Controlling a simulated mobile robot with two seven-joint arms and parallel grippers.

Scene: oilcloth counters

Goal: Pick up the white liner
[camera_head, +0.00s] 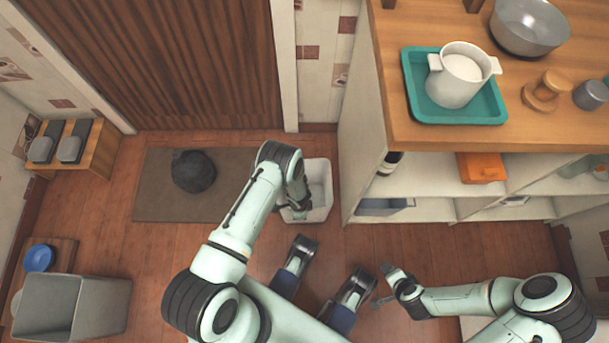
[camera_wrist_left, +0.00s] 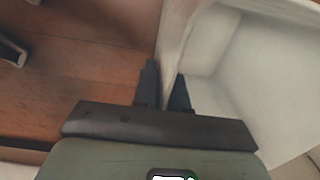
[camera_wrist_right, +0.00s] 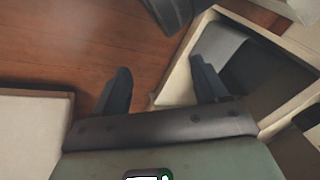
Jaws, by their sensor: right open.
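The white liner (camera_head: 321,186) is an open, box-like white container on the wooden floor, beside the end of the shelf unit. My left gripper (camera_head: 298,207) reaches down to its near left edge. In the left wrist view, the fingers of my left gripper (camera_wrist_left: 165,88) are close together on either side of the wall of the liner (camera_wrist_left: 222,62), one inside and one outside. They look shut on it. My right gripper (camera_wrist_right: 160,92) is open and empty, low in front of the shelves. Part of the liner is hidden behind my left arm.
A grey bin (camera_head: 92,308) stands at the lower left. A dark bag (camera_head: 193,171) lies on a brown mat (camera_head: 150,203). The shelf unit (camera_head: 362,125) carries a teal tray (camera_head: 411,70) with a white pot (camera_head: 452,88). Bare floor lies between mat and grey bin.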

